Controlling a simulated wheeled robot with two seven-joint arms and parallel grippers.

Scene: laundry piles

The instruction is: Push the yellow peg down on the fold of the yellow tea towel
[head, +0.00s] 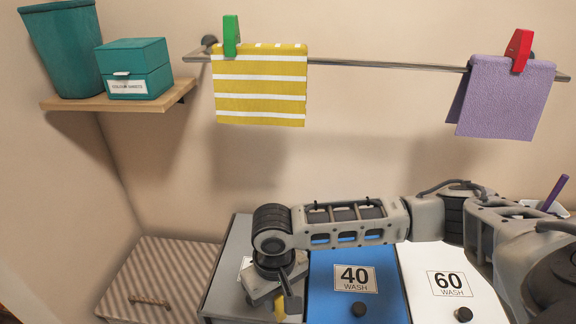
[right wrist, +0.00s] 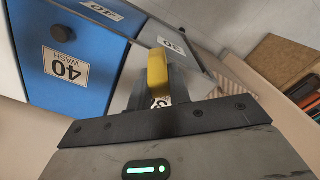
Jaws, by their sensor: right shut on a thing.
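The yellow tea towel (head: 260,86) with white stripes hangs folded over the rail at the upper middle of the head view. A green peg (head: 231,36) sits upright on the left part of its fold. My right gripper (head: 282,300) is low in front of the grey bin, well below the towel. It is shut on the yellow peg (head: 280,309), which is mostly hidden by the gripper there. The yellow peg (right wrist: 157,74) shows more clearly between the fingers in the right wrist view. My left gripper is out of view.
The rail (head: 385,66) also carries a purple towel (head: 500,98) with a red peg (head: 520,50). A shelf (head: 118,98) at left holds a teal box (head: 133,66) and teal bin (head: 63,45). Blue (head: 380,295) and white (head: 480,310) wash bins stand below. The wall under the towel is clear.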

